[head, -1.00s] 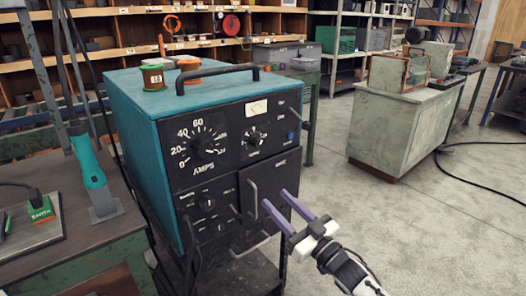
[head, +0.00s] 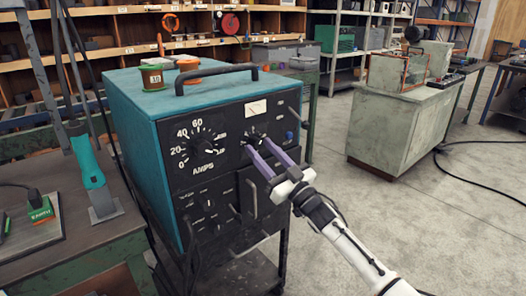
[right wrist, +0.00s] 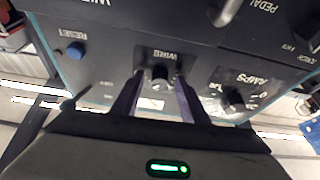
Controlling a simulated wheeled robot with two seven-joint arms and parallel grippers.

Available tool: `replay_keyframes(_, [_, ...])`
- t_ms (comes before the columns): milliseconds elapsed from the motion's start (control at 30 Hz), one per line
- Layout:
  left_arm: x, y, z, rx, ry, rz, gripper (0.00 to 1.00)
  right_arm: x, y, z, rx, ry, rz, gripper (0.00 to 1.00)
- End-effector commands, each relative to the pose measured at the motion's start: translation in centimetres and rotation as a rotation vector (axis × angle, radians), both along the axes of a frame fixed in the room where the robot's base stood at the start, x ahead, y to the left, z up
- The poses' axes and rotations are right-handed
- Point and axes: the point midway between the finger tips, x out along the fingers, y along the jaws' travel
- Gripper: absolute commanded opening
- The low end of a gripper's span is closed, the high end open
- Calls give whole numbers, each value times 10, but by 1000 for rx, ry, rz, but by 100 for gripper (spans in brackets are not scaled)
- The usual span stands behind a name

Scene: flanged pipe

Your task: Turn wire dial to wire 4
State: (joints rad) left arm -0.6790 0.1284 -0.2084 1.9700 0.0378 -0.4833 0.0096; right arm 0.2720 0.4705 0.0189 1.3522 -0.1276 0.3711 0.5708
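The wire dial (head: 256,138) is a small black knob on the upper right of the black front panel of a teal welding machine (head: 128,106). In the right wrist view, the wire dial (right wrist: 160,76) sits under the label WIRE, which appears upside down. My right gripper (head: 258,145) has two purple fingers pointing at the panel at the dial. In the right wrist view its fingers (right wrist: 159,82) stand apart on either side of the knob with visible gaps. The dial's number markings are too small or hidden to read. My left gripper is not in view.
A larger AMPS dial (head: 203,148) is left of the wire dial; a blue reset button (head: 289,135) is to its right. A handle (head: 250,198) stands out from the panel below. A workbench (head: 60,235) is at the left.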

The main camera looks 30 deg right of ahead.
Motion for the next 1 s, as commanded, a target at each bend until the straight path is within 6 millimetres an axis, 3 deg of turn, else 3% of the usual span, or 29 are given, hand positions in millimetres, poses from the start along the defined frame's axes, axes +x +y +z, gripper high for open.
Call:
replay_keyframes(200, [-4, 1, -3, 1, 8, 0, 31, 0, 0, 0, 0, 0, 0, 40])
replay_keyframes(433, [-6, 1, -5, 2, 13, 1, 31, 0, 0, 0, 0, 0, 0, 1])
replay_keyframes(767, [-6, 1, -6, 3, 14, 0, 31, 0, 0, 0, -41, -4, 1, 0])
replay_keyframes(1000, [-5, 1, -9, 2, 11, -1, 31, 0, -3, 0, -180, -15, 1, 0])
